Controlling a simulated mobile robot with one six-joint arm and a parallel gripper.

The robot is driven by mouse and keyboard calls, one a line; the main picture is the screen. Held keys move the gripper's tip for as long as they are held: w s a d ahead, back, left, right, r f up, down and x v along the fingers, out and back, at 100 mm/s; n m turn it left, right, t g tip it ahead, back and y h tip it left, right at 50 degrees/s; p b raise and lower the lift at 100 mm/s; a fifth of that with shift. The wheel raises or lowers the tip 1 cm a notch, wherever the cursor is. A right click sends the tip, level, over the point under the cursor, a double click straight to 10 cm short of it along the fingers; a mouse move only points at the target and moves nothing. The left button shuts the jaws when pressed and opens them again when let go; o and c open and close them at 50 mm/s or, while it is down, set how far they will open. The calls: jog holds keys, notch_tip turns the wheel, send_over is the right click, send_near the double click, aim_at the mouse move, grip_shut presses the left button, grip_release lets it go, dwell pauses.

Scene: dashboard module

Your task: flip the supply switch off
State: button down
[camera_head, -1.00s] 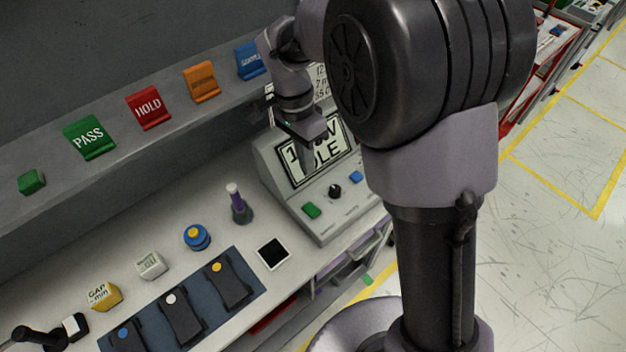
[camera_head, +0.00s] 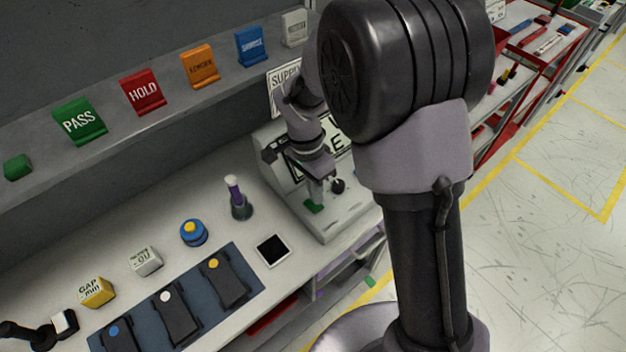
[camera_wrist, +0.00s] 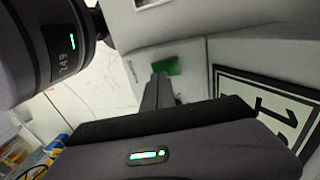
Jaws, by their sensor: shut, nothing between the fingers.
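The supply unit (camera_head: 345,222) is a light grey box with a sloped front, standing at the right end of the bench. Its green switch (camera_head: 314,207) sits low on the front panel; it also shows in the wrist view (camera_wrist: 172,67). My gripper (camera_head: 317,198) is shut and empty, pointing down with its fingertips right at the green switch. In the wrist view the fingertips (camera_wrist: 158,80) overlap the switch's lower left edge; I cannot tell whether they touch it. The unit's display (camera_wrist: 265,105) is partly hidden by my arm in the head view.
A black knob (camera_head: 338,186) is just right of my gripper. Coloured signs line the shelf above.

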jog(key=shift+s+d+f, duration=0.1)
jog(key=shift+s+f, duration=0.05)
jog(key=shift+f, duration=0.65)
